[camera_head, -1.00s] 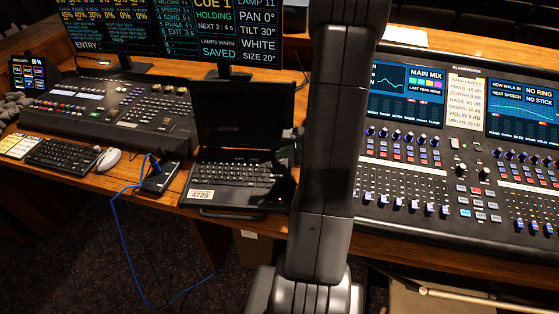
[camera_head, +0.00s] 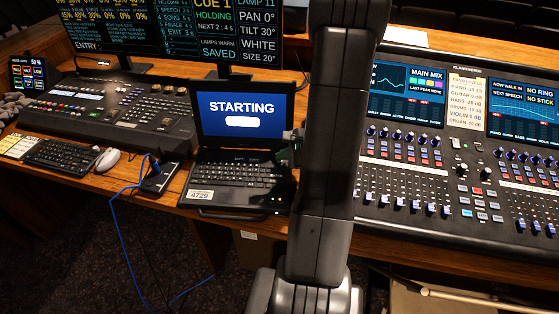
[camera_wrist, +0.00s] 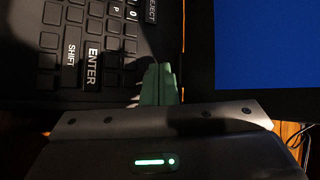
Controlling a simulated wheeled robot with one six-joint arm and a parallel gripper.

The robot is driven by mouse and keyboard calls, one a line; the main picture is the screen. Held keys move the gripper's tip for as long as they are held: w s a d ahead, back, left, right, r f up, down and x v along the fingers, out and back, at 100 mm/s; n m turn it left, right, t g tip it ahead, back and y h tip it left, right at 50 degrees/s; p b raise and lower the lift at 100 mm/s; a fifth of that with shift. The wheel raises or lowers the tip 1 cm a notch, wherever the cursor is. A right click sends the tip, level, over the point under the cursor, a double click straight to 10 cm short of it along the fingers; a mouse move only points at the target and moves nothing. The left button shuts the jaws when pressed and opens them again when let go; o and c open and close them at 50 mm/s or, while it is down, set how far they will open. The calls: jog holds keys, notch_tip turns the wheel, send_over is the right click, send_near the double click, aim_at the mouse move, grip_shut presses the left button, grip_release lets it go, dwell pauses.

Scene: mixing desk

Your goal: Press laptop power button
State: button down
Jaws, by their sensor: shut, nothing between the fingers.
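The black laptop (camera_head: 222,171) stands open on the wooden desk. Its screen (camera_head: 240,111) is lit blue with the word STARTING and a white bar. Small green lights show at the laptop's front right corner. In the wrist view the laptop keyboard (camera_wrist: 86,48) is on the left and the blue screen (camera_wrist: 272,45) on the upper right. My gripper (camera_wrist: 158,84) is shut and empty, its green fingertips together at the keyboard's right side. The fingers hide what is under them, so I cannot see the power button or tell contact. In the head view my arm mostly hides the gripper.
A lighting console (camera_head: 110,110) stands left of the laptop, with a small keyboard (camera_head: 62,156), a mouse (camera_head: 108,159) and a blue-cabled box (camera_head: 159,177). A large audio mixer (camera_head: 450,185) fills the right side. A wide monitor (camera_head: 150,35) is behind.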

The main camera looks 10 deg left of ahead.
jog(key=shift+r, duration=0.1)
jog(key=shift+r+p, duration=0.4)
jog(key=shift+r, duration=0.2)
jog(key=shift+r+p, duration=1.8)
jog(key=shift+r, duration=0.8)
